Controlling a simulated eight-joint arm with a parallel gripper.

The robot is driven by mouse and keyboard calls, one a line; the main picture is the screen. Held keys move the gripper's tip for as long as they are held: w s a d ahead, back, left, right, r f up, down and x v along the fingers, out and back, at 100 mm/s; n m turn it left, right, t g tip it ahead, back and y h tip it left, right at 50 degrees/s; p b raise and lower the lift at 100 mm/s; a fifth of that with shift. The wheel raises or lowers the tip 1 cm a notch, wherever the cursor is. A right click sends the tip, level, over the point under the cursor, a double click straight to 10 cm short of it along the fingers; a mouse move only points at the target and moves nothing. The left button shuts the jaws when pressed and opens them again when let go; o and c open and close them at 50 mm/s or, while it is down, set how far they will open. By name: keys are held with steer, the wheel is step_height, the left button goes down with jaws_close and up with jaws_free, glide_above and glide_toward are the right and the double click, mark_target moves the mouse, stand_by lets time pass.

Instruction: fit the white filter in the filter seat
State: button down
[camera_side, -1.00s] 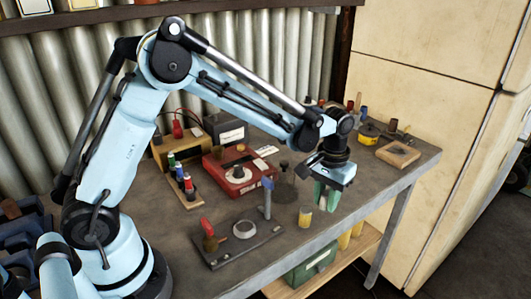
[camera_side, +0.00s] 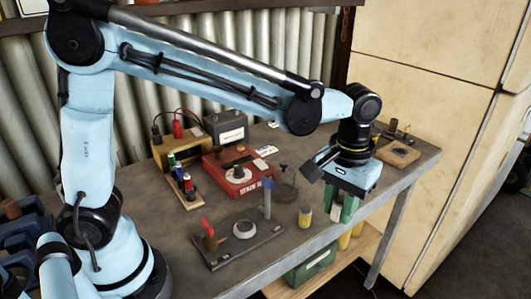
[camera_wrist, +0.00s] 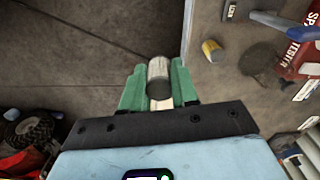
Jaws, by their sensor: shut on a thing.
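My gripper (camera_wrist: 158,92) has green fingers, shut on a pale cylinder, which looks like the white filter (camera_wrist: 158,70). The filter stands between the fingertips, its round end showing in the wrist view. In the side view my gripper (camera_side: 343,208) hangs near the bench's front edge, right of the yellow cylinder, and the filter is mostly hidden by the fingers. A pale round ring on a dark plate (camera_side: 244,229) looks like the filter seat. It lies left of my gripper, apart from it, and appears empty.
A blue-handled tool (camera_side: 267,198) stands upright by the ring, and a red-handled piece (camera_side: 207,228) is at its left. A yellow cylinder (camera_side: 305,216) stands between plate and gripper. A red tester box (camera_side: 238,172) is behind. In the wrist view, floor shows beyond the bench edge.

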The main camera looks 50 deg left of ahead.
steer(key=shift+r, duration=0.5)
step_height(320, 180, up, 4)
steer(key=s+a+n, duration=0.2)
steer(key=s+a, duration=0.1)
steer(key=a, duration=0.4)
steer(key=n, duration=0.2)
glide_above(245, 228)
step_height(245, 228, down, 8)
steer(key=shift+f, duration=2.55)
steer(key=shift+f, duration=0.8)
